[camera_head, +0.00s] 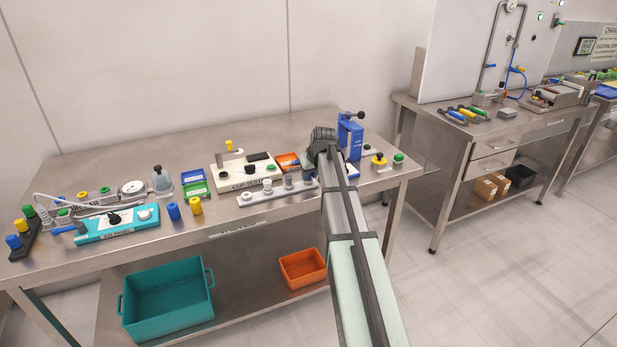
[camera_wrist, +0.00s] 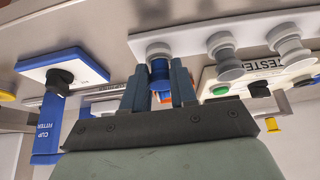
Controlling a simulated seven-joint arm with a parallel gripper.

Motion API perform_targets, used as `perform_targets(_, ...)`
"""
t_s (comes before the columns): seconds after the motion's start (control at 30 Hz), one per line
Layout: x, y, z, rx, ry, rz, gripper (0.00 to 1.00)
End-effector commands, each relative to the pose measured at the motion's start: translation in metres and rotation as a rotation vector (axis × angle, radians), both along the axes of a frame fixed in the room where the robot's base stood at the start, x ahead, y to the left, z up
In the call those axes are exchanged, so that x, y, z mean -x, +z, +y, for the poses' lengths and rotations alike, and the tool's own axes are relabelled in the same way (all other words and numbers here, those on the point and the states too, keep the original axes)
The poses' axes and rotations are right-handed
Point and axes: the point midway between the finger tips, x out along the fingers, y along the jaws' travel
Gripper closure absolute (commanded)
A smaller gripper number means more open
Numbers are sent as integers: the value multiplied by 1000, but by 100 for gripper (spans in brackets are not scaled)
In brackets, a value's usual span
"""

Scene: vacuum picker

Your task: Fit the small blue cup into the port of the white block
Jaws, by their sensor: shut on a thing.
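My gripper (camera_wrist: 159,82) is shut on the small blue cup (camera_wrist: 158,72), with one finger on each side of it. In the wrist view, which looks upside down, the cup lines up with a pale round port (camera_wrist: 159,48) at one end of the long white block (camera_wrist: 190,40). Whether the cup touches the port or is just apart from it, I cannot tell. Larger grey fittings (camera_wrist: 221,45) stand along the same block. In the head view the white block (camera_head: 256,196) lies near the table's front edge. My arm hides the gripper's fingers and the cup there.
A blue cup fitter (camera_head: 349,138) stands to the right, with its white-topped base (camera_wrist: 62,66) close by in the wrist view. A cream tester panel (camera_head: 232,179) lies behind the block. Loose blue (camera_head: 174,211) and yellow (camera_head: 196,206) pieces stand left. The table's back is mostly clear.

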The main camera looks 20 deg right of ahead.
Motion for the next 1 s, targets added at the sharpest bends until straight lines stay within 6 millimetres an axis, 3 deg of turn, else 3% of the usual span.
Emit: perform_targets(1.0,0,31,0,0,0,-1,100)
